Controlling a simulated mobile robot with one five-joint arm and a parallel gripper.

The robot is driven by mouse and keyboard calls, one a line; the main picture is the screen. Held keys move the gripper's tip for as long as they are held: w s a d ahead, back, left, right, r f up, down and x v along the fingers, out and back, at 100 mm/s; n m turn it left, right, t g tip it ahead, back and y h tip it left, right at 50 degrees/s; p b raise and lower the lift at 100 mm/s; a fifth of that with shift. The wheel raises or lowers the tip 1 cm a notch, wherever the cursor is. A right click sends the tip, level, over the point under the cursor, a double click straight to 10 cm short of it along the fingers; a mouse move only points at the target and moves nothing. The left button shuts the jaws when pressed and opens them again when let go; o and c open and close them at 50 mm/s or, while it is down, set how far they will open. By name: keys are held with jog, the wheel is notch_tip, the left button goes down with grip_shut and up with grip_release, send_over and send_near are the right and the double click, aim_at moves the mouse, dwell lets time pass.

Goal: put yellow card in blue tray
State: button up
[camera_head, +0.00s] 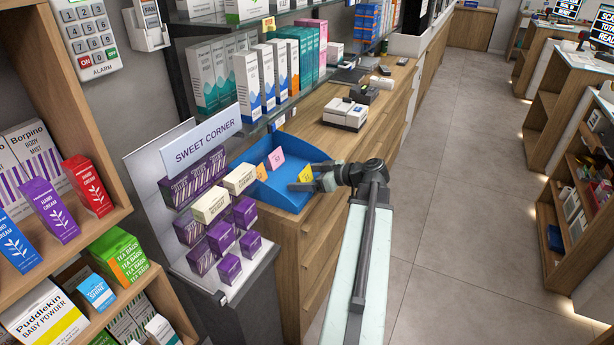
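The yellow card (305,174) is a small upright slip at the right side of the blue tray (294,150), within the tray's outline in this view. The tray sits on the near end of the wooden counter. My gripper (304,178) reaches in from the right over the tray's right edge, with its fingers right at the yellow card. The fingers partly cover the card's lower part. I cannot tell whether they grip it or whether the card touches the tray floor.
A pink card (276,158) and an orange card (261,172) stand at the tray's left. The sweet stand (207,150) with purple and cream boxes is close on the left. A white device (345,114) stands behind on the counter. Open floor (450,200) lies right.

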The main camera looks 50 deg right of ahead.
jog(key=shift+r+p, duration=0.3)
jog(key=p+v, duration=0.4)
jog(key=v, duration=0.8)
jog(key=shift+f, duration=0.2)
